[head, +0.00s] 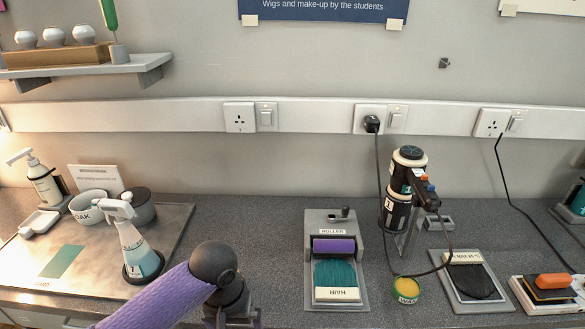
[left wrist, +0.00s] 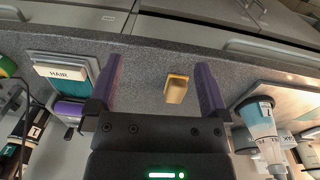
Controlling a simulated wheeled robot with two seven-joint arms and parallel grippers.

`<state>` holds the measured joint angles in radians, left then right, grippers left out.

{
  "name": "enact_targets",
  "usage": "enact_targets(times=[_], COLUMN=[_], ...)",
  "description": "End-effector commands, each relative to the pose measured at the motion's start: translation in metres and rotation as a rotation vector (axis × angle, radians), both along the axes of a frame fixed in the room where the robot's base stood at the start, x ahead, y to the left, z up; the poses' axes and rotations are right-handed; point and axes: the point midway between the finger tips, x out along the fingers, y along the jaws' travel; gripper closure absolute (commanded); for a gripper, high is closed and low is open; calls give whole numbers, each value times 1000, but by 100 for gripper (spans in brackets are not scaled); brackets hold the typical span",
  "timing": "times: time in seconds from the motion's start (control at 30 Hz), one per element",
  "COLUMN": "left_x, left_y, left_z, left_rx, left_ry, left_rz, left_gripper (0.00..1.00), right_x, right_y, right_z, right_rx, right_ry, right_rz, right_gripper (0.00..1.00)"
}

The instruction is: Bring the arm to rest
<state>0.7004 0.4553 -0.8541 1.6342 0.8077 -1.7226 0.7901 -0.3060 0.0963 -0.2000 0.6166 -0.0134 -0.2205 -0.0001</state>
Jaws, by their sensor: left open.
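My left arm (head: 160,298) with a purple sleeve reaches in from the bottom left of the head view. Its black wrist joint (head: 214,263) is over the front of the counter, and its fingers are cut off or hidden there. In the left wrist view my left gripper (left wrist: 160,63) is open, its two purple fingers apart with nothing held. A small yellow and tan block (left wrist: 177,88) shows between the fingers, on the counter beyond them; it looks untouched. My right gripper is in neither view.
A spray bottle (head: 133,245) stands left of the wrist on a grey board (head: 172,222). The roller box with teal hair (head: 335,214) is to the right. Farther right are a hair dryer on its stand (head: 404,180), a yellow tub (head: 406,290) and a black pad tray (head: 498,300).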

Motion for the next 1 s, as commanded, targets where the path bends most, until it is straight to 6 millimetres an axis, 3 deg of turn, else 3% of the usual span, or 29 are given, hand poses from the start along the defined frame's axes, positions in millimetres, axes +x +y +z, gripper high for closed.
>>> enact_targets(times=[0.27, 0.37, 0.47, 0.57, 0.67, 0.77, 0.8, 0.9, 1.0], left_x=[5, 0, -15, -42, -90, -167, -201, -273, -316], left_y=[3, 9, 21, 36, 54, 71, 76, 82, 83], left_z=[-64, -99, -142, -188, -237, -285, -299, -317, -322], left_rx=[-85, -101, -98, -75, -32, 21, 37, 60, 64], left_ry=[-51, -76, -103, -123, -128, -109, -96, -66, -48], left_rz=[55, 76, 89, 87, 57, -11, -48, -137, -193], left_gripper=[0, 0, 0, 0, 0, 0, 0, 0, 0], right_x=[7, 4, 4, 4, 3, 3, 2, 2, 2], right_y=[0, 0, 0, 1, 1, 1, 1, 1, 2], right_z=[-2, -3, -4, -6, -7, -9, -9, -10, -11], right_rx=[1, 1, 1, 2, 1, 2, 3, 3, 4], right_ry=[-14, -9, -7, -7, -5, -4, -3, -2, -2], right_rz=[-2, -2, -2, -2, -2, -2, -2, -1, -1], right_gripper=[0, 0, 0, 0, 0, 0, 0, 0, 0])
